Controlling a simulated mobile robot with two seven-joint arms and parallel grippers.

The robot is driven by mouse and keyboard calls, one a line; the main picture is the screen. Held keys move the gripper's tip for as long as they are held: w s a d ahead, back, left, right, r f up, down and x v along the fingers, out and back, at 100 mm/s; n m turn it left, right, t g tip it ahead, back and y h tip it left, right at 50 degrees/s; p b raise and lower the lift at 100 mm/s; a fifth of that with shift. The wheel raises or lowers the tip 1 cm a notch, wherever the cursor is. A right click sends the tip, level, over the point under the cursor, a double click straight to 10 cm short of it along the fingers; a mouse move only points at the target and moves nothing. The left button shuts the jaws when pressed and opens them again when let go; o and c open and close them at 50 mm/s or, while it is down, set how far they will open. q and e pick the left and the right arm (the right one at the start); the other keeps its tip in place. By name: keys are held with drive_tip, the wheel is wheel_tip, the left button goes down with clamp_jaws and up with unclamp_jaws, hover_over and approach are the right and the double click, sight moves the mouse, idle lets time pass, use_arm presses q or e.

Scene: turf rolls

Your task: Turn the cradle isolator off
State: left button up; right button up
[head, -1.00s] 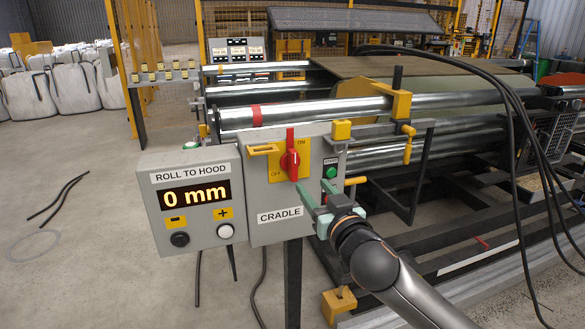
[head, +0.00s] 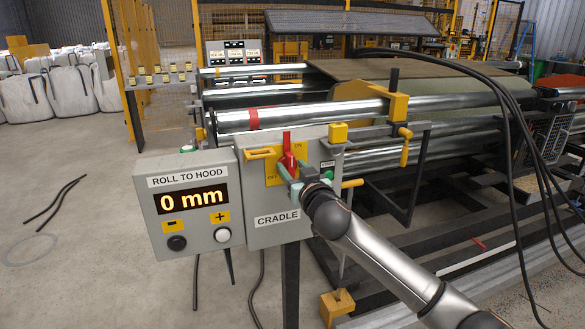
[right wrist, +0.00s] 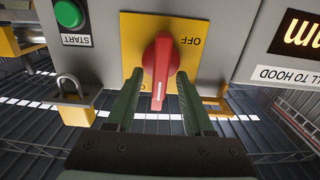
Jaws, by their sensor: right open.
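The cradle isolator is a red rotary handle (head: 288,150) on a yellow plate (head: 271,179) marked ON and OFF, on the grey CRADLE box (head: 257,205). The handle stands upright in the head view. In the right wrist view, which is upside down, its white line runs along the red handle (right wrist: 161,60), and OFF shows on the yellow plate (right wrist: 192,28). My right gripper (head: 289,175) is at the front of the box. In the wrist view its open green fingers (right wrist: 158,82) stand on both sides of the handle, with gaps visible. My left gripper is not in view.
The ROLL TO HOOD box (head: 160,222) with its 0 mm display adjoins on the left. A green START button (right wrist: 69,13) and a padlock (right wrist: 75,105) are near the fingers. Steel rollers (head: 330,113) lie behind. Open floor (head: 80,270) is at left.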

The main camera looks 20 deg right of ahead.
drive_tip(key=shift+w, duration=0.2)
clamp_jaws()
idle(0.4)
